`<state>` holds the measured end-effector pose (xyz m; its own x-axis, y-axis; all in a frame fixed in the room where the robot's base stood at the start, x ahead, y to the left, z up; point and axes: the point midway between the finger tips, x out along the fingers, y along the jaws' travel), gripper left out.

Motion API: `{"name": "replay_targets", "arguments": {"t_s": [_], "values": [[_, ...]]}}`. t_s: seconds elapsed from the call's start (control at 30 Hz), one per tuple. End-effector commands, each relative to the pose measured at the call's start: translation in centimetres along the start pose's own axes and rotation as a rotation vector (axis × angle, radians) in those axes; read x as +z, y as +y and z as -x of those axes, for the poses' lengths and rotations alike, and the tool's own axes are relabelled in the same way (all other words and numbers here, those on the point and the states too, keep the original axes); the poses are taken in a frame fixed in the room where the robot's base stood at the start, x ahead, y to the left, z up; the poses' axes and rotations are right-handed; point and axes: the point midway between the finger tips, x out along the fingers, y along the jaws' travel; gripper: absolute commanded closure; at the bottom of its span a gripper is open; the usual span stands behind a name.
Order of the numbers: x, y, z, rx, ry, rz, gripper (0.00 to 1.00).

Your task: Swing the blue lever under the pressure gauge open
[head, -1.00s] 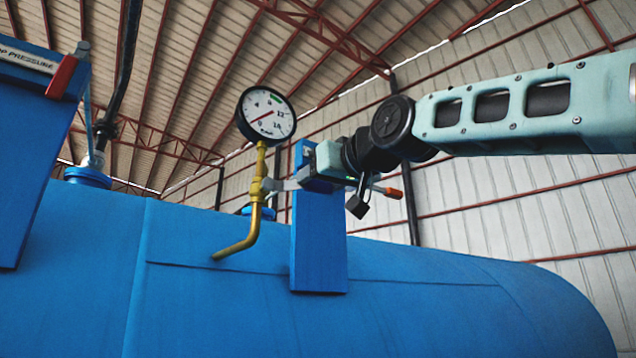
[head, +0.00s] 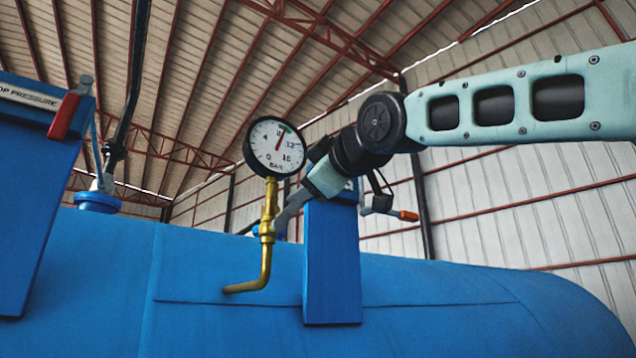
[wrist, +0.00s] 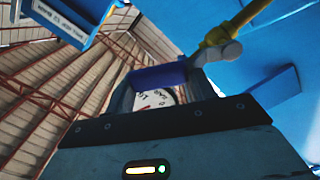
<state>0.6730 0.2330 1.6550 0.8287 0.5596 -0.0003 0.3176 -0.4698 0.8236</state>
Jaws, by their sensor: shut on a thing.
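The round white pressure gauge (head: 275,146) sits on top of a yellow pipe (head: 265,255), its needle pointing up. In the wrist view, the blue lever (wrist: 160,75) lies across between my fingers, next to the yellow fitting (wrist: 215,40). My gripper (head: 283,220) is shut on it and reaches down-left to the pipe below the gauge. The head view mostly hides the lever behind my gripper. Part of the gauge face (wrist: 155,99) shows beyond the lever in the wrist view.
A blue upright plate (head: 331,265) stands on the large blue tank (head: 420,320) just beneath my wrist. A red handle (head: 64,115) is on a blue panel (head: 30,210) at the left. Open air lies above the tank.

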Motion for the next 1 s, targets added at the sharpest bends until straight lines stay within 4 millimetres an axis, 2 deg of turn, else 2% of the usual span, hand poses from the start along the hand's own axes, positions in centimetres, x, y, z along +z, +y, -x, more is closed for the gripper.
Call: {"name": "replay_targets", "arguments": {"t_s": [0.2, 0.5, 1.0], "values": [[-2.0, -0.2, 0.0, -0.001, 0.002, 0.206, 0.86], [-3.7, -1.2, 0.0, -0.001, 0.002, 0.442, 0.86], [-4.8, -2.1, 0.0, 0.000, 0.001, 0.614, 0.87]]}}
